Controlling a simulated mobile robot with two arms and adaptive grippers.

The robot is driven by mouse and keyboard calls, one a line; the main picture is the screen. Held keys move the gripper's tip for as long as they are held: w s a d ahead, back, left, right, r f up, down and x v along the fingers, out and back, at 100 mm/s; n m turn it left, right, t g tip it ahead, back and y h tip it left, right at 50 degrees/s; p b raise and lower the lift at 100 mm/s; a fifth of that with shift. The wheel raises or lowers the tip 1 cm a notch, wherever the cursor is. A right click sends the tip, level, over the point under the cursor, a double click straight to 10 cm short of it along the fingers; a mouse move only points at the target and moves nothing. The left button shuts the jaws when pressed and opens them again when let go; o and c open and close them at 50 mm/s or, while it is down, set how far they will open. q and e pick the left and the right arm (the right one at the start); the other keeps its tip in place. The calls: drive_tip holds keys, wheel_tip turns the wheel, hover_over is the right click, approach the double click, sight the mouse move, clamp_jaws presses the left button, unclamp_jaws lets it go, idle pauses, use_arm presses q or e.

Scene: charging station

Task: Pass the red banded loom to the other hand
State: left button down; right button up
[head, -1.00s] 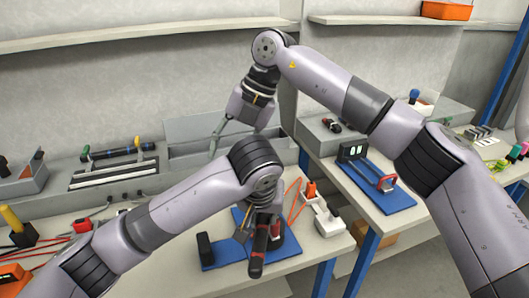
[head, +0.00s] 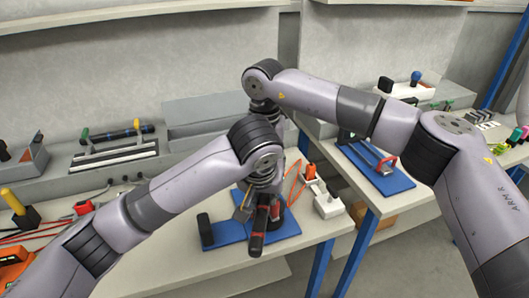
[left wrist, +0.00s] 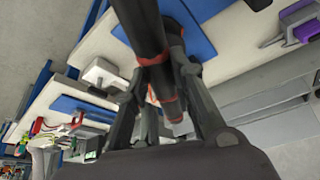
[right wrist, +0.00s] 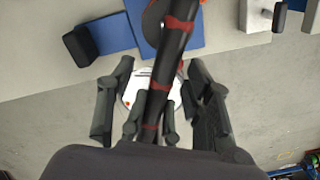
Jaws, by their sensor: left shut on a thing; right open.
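The red banded loom (head: 258,232) is a dark, thick strip with red bands. My left gripper (head: 264,203) is shut on it above the blue mat, and it hangs toward the front. In the left wrist view the loom (left wrist: 149,42) runs between the fingers of my left gripper (left wrist: 160,95). In the right wrist view the loom (right wrist: 173,48) runs down between the spread fingers of my right gripper (right wrist: 154,115), which is open. I cannot tell whether those fingers touch it. In the head view my right gripper is hidden behind my left arm.
A blue mat (head: 283,224) with a black block (head: 205,229) lies on the bench below. White sockets (head: 327,205) and an orange cable (head: 292,190) stand close to the right. A second bench with another blue mat (head: 395,182) is farther right, across a gap.

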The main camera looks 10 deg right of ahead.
drive_tip(key=shift+f, duration=1)
drive_tip(key=shift+c, duration=0.6)
drive_tip(key=c, duration=0.5)
use_arm(q)
drive_tip(key=shift+s+d, duration=0.1)
drive_tip(key=shift+d, duration=0.1)
use_arm(e)
drive_tip(key=shift+a+r, duration=0.1)
drive_tip(key=shift+a, duration=0.1)
clamp_jaws()
use_arm(q)
drive_tip(key=c, duration=1.6)
unclamp_jaws()
drive_tip(key=shift+o, duration=1.4)
drive_tip(key=shift+a, duration=0.15)
use_arm(e)
drive_tip(key=shift+d, duration=0.1)
